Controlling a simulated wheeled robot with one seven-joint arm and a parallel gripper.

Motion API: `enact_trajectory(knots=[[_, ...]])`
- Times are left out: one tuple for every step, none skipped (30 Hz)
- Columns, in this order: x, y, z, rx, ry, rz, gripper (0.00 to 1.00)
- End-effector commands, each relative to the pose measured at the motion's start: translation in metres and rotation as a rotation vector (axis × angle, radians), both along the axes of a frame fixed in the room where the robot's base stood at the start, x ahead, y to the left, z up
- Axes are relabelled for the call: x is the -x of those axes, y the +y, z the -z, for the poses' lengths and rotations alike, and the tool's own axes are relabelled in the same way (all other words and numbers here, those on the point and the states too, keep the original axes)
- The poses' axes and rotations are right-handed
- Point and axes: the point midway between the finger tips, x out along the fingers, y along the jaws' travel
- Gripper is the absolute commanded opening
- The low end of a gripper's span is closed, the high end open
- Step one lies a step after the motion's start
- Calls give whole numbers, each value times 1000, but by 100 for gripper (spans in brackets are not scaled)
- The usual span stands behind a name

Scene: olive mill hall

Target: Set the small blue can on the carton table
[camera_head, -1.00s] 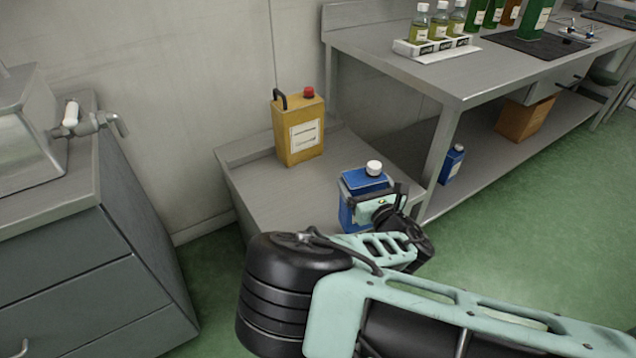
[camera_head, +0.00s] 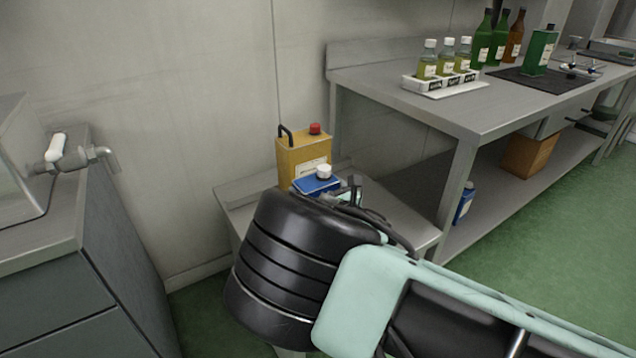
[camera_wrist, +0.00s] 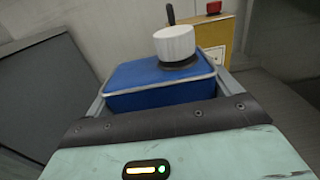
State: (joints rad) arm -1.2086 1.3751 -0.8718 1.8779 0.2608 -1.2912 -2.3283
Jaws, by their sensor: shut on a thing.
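A blue can (camera_head: 317,183) with a white cap is in my gripper (camera_head: 345,192), which is mostly hidden behind my arm in the head view. In the wrist view the blue can (camera_wrist: 160,92) sits upright between the two fingers of my gripper (camera_wrist: 160,98), which is shut on it. The can shows in front of a yellow can at the low grey table; whether its base touches the tabletop is hidden. A second blue can (camera_head: 464,203) stands on the lower shelf of the long bench. A brown carton (camera_head: 528,153) stands on that same shelf.
The yellow can (camera_head: 303,155) with a red cap stands on the low table (camera_head: 402,215) by the wall. The long bench (camera_head: 470,112) at right holds a white rack of bottles (camera_head: 440,85). A grey cabinet (camera_head: 60,300) is at left. Green floor is open at right.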

Motion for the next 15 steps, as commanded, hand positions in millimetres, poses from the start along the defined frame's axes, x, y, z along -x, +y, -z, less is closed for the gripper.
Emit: enact_trajectory(knots=[[-1,0,5,-3,-6,1,18],[-1,0,8,-3,-6,0,18],[-1,0,10,-4,-6,0,18],[-1,0,12,-4,-6,0,18],[-1,0,14,-4,-6,0,18],[-1,0,16,-4,-6,0,18],[-1,0,19,-4,-6,1,18],[-1,0,22,-3,-5,1,18],[-1,-1,27,-3,-5,2,18],[-1,-1,31,-3,-5,2,18],[-1,0,35,-3,-5,1,18],[-1,0,40,-3,-5,0,18],[-1,0,43,-3,-6,0,18],[-1,0,46,-3,-6,0,18],[-1,0,48,-4,-6,1,18]])
